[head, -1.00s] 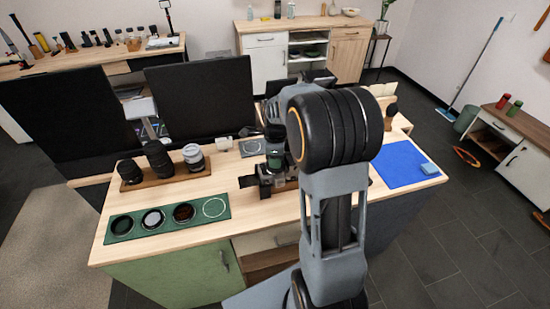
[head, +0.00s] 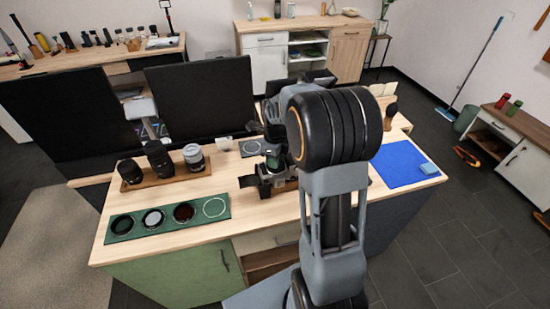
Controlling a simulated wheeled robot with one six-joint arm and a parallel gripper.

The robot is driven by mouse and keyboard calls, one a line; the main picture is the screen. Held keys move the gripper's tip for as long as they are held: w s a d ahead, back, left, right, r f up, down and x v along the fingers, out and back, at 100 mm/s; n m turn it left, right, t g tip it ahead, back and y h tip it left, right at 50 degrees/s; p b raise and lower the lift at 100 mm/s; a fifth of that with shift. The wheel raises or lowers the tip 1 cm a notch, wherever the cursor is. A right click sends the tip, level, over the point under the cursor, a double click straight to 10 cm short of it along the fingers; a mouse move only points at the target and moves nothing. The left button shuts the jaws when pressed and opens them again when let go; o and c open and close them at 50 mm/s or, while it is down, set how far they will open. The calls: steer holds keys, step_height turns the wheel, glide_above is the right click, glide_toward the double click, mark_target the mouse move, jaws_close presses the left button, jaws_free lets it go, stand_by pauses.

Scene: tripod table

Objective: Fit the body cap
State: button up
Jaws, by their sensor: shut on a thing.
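The dark camera body (head: 266,188) sits near the middle of the wooden table (head: 330,222), below and partly behind my gripper. My gripper (head: 274,160) is just above and at the camera body, largely covered by my own wrist and arm. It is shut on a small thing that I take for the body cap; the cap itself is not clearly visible. I cannot tell whether the cap touches the camera mount. A small grey mat (head: 245,154) with a pale ring lies behind the camera body, with nothing seen on the ring.
Several lenses stand on a wooden board (head: 130,187) at the left. A blue cloth (head: 392,172) with a blue block (head: 428,169) lies at the right. Dark monitors (head: 200,98) stand behind.

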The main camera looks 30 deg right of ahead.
steer(key=shift+s+f, duration=0.15)
steer(key=shift+f, duration=0.1)
steer(key=shift+m, duration=0.5)
steer(key=o, duration=0.6)
steer(key=shift+c, duration=0.2)
steer(key=o, duration=0.4)
steer(key=shift+r, duration=0.1)
steer(key=shift+o, duration=0.4)
steer(key=shift+w+r, duration=0.1)
steer(key=shift+w, duration=0.1)
steer(key=shift+o, duration=0.8)
steer(key=shift+r, duration=0.15)
